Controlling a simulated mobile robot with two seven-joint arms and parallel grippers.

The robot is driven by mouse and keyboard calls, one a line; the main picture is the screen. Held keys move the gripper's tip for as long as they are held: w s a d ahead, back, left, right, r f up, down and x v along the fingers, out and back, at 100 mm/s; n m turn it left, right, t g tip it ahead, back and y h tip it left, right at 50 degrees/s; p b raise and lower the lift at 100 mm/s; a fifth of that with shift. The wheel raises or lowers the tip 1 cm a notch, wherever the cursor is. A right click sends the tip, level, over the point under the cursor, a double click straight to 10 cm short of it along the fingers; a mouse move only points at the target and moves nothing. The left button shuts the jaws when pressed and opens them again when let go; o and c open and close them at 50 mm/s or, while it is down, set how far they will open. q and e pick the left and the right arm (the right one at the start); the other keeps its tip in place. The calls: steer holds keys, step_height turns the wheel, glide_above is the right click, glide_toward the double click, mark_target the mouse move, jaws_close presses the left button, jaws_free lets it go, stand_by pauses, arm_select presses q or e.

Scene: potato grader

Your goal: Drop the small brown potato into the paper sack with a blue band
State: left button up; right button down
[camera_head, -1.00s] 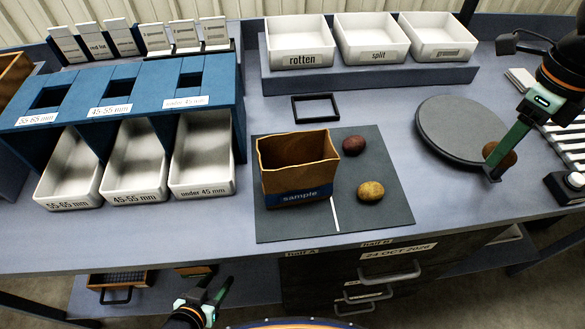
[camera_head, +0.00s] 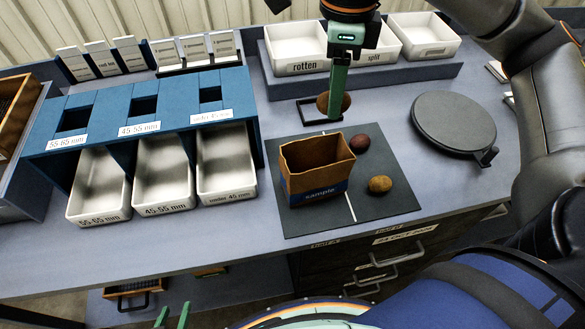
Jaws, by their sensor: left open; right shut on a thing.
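A brown paper sack (camera_head: 305,177) with a blue band marked "sample" stands open on the dark mat. My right gripper (camera_head: 335,106) is shut on a small brown potato (camera_head: 325,103). It holds the potato above and behind the sack, over the small black frame. A dark red potato (camera_head: 359,142) and a yellowish potato (camera_head: 380,184) lie on the mat to the right of the sack. My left gripper (camera_head: 172,316) is open and empty at the bottom edge, low in front of the bench, and only its fingertips show.
The dark mat (camera_head: 405,200) lies under the sack. White bins labelled by size, such as 45-55 mm (camera_head: 165,208), stand at the left below a blue sizing board (camera_head: 100,130). White trays, one marked rotten (camera_head: 296,45), stand behind. A round grey turntable (camera_head: 453,123) sits right.

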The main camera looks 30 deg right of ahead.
step_height(320, 180, down, 6)
steer(key=b, duration=0.5)
steer(key=shift+c, duration=1.2)
jaws_free()
step_height(320, 180, up, 13)
steer(key=p, duration=0.3)
steer(key=shift+f, duration=0.2)
